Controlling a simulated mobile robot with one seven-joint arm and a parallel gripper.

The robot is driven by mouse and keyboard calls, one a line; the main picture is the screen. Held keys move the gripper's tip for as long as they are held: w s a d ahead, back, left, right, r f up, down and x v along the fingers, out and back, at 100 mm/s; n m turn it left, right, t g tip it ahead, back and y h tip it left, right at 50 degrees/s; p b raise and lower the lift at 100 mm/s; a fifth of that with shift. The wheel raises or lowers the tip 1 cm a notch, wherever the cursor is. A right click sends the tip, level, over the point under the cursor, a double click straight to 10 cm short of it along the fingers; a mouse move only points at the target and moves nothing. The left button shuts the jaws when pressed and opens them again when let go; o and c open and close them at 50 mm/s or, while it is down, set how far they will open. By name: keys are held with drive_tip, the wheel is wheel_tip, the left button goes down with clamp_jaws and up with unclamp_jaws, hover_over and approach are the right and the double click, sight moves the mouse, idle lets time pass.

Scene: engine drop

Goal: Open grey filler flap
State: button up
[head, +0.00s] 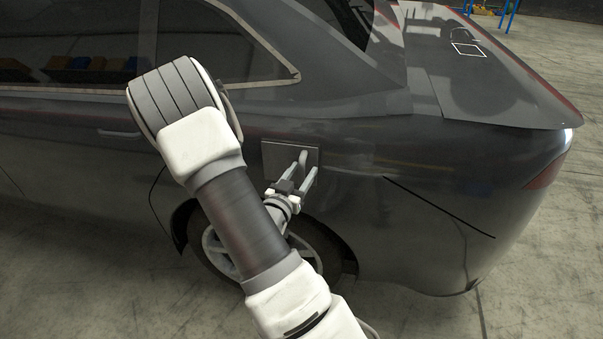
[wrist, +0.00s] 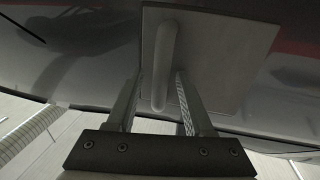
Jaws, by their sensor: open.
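The grey filler flap (head: 278,155) is a square plate on the side of the dark car, above the rear wheel. In the wrist view the flap (wrist: 225,65) fills the upper middle and lies flat against the car body. A light grey upright bar handle (wrist: 165,62) stands on it. My gripper (wrist: 157,82) is open, with one finger on each side of the handle's lower part. A gap shows between the handle and each finger. In the head view my gripper (head: 304,168) is in front of the flap and hides part of it.
The dark car (head: 420,190) fills most of the head view. Its rear wheel (head: 305,250) is below the flap, partly behind my arm. Bare concrete floor (head: 545,275) lies to the right of and in front of the car.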

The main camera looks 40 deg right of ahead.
drive_tip(key=shift+c, duration=0.2)
clamp_jaws()
idle(1.1)
